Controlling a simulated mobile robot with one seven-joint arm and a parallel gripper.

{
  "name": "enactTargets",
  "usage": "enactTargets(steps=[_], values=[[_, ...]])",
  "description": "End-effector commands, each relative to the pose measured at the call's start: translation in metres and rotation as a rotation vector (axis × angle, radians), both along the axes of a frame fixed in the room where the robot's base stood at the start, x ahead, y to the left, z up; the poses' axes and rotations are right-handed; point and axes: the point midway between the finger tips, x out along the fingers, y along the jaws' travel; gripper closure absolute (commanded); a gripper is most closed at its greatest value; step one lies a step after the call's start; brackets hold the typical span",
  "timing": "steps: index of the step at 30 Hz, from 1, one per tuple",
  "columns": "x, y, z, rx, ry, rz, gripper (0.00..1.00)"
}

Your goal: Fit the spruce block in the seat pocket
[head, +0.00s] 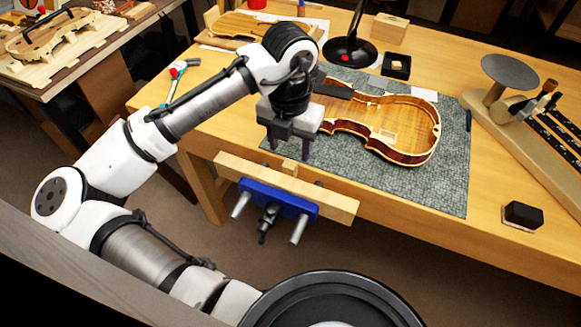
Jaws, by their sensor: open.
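My gripper (291,151) is open and points down over the near edge of the bench, above the vise. A small pale wooden block (289,169), which looks like the spruce block, shows at the vise's wooden jaw, just below and between my fingertips. It appears apart from the fingers, but the exact gap is hard to tell. An open violin body (394,128) lies on a grey-green mat (440,190) to the right. My gripper and wrist hide its left end. I cannot make out the seat pocket.
The blue vise (277,197) juts out from the bench front. A black lamp base (349,51), a black tray (396,65) and a pale wooden box (390,28) stand behind the violin. A dark block (522,215) lies right, near a wooden stand (520,140).

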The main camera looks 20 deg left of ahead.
Motion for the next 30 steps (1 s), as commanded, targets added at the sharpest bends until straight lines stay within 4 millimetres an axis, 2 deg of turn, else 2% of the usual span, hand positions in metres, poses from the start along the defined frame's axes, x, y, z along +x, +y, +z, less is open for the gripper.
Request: enactTargets(steps=[3,11,19,23,29,30], values=[[0.0,0.0,-0.02,-0.001,0.0,0.0,0.47],[0.0,0.001,-0.038,-0.001,-0.002,0.002,0.47],[0.001,0.005,-0.076,-0.001,-0.002,0.001,0.47],[0.002,0.005,-0.084,-0.001,-0.004,0.001,0.47],[0.002,0.004,-0.084,-0.001,-0.004,0.001,0.47],[0.002,0.004,-0.084,-0.001,-0.004,0.001,0.53]])
